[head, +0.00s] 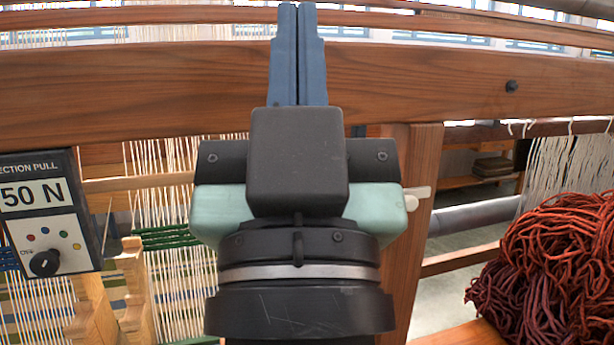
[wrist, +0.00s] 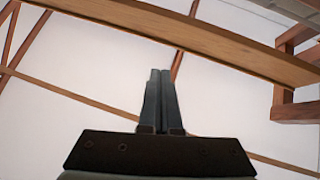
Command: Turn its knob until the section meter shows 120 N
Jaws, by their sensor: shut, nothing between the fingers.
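The section meter (head: 38,215) is at the left edge of the head view, partly cut off by the frame. Its display (head: 33,195) reads "50 N" as far as it shows; anything further left is cut off. Its black knob (head: 45,263) is on the lower part of the white panel, with small coloured dots above it. My gripper (head: 298,12) is in the middle of the head view, pointing up, to the right of the meter and well apart from it. Its blue fingers are together and empty. The fingers also show in the wrist view (wrist: 160,80).
A long wooden loom beam (head: 430,85) crosses behind my gripper. A wooden post (head: 410,230) stands right of it. Dark red wool (head: 560,265) is heaped at the lower right. Pale warp threads (head: 165,220) hang between the meter and my gripper.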

